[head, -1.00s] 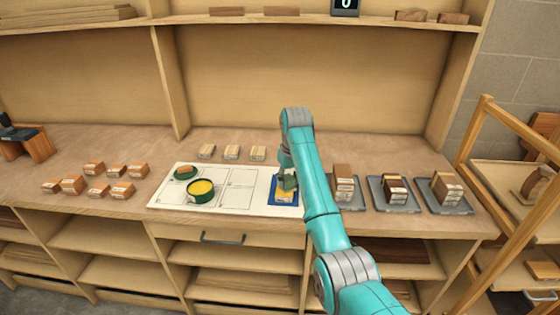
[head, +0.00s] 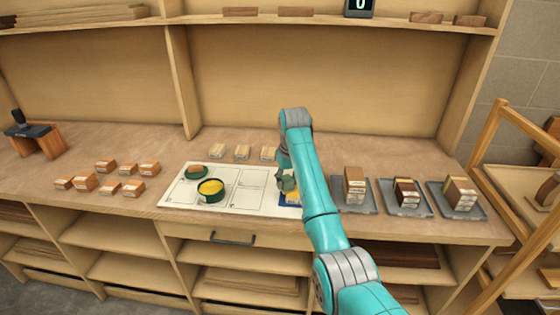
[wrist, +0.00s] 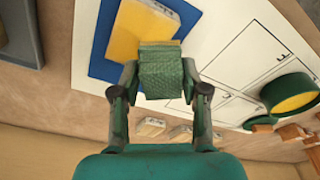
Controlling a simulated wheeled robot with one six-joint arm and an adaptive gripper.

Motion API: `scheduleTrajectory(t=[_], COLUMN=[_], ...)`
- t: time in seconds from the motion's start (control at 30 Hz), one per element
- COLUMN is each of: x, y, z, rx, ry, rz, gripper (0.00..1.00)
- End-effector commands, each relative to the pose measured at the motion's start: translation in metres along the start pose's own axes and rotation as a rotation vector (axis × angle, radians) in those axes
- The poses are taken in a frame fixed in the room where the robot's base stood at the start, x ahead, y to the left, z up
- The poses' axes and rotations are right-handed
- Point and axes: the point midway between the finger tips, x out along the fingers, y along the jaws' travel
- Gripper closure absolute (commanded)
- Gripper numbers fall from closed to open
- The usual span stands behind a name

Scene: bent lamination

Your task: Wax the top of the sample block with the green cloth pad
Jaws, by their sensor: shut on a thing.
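My gripper (wrist: 160,82) is shut on the green cloth pad (wrist: 162,76), which also shows in the head view (head: 287,184). The sample block (wrist: 146,28) has a yellow top and a pale labelled side, and sits on a blue mat (wrist: 103,62). In the wrist view the pad overlaps the block's near end; I cannot tell whether they touch. In the head view my arm and gripper hide most of the block and mat. An open green tin of yellow wax (head: 211,190) stands left of the gripper.
A white printed sheet (head: 243,199) lies under the tin and mat. Several small blocks (head: 105,166) stand at the left, and pale blocks (head: 243,152) behind the sheet. Grey trays with block stacks (head: 405,207) stand right of my arm. A shelf (head: 330,19) runs above.

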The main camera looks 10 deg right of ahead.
Motion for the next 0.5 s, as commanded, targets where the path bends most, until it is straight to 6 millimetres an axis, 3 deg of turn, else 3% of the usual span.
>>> scheduleTrajectory(t=[0.13,0.2,0.5], x=[-0.005,-0.021,-0.045], y=[-0.002,-0.003,-0.004], z=[-0.003,-0.006,-0.013], rx=[0.002,0.002,0.002], ry=[0.001,0.003,0.001], rz=[0.0,0.001,0.0], gripper=[0.83,0.83,0.83])
